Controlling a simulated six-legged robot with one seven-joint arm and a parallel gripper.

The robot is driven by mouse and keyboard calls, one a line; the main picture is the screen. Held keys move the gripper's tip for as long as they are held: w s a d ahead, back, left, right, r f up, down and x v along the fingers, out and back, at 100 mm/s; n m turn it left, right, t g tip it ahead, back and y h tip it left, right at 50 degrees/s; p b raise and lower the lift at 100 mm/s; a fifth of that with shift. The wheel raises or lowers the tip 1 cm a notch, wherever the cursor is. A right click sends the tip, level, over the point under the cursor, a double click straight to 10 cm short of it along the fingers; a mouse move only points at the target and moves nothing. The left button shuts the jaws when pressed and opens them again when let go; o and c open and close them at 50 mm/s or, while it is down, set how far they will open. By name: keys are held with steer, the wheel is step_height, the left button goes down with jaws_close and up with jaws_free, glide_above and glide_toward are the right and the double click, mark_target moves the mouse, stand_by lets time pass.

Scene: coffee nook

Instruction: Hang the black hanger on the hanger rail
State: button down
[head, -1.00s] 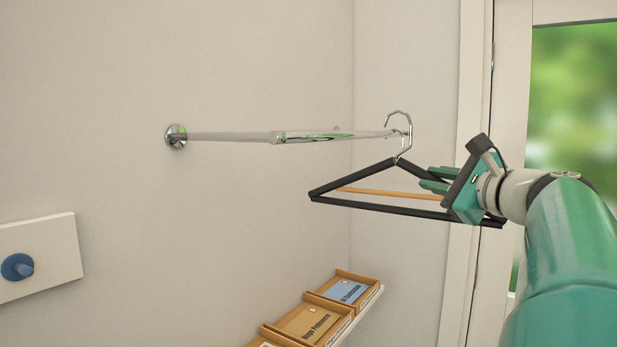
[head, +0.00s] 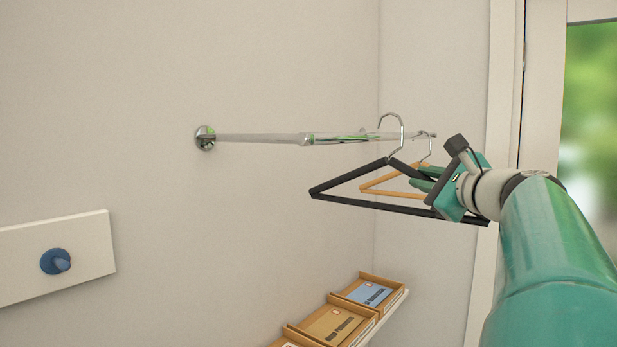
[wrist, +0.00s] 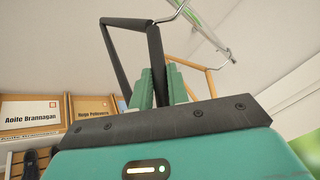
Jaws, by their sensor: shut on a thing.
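The black hanger (head: 345,181) is in my gripper (head: 425,180), which is shut on its right side in the head view. Its metal hook stands up and overlaps the hanger rail (head: 260,138) in the picture; I cannot tell whether it touches the rail. In the wrist view the green fingers (wrist: 160,88) close on the black hanger (wrist: 128,22), and the rail (wrist: 206,25) runs above at the upper right. The rail is a chrome bar fixed to the wall at its left end.
A wooden hanger (head: 375,187) hangs near the rail's right end, behind the black one. Wooden boxes with name cards (head: 335,322) sit on a shelf below. A white board with a blue peg (head: 55,262) is at the left wall. A window is at the right.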

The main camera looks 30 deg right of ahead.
steer(key=shift+w+a+f, duration=0.25)
steer(key=shift+w+f, duration=0.45)
steer(key=shift+w+a+f, duration=0.25)
steer(key=shift+w+f, duration=0.4)
steer(key=shift+f, duration=0.05)
steer(key=c, duration=1.3)
jaws_free()
steer(key=shift+s, duration=0.1)
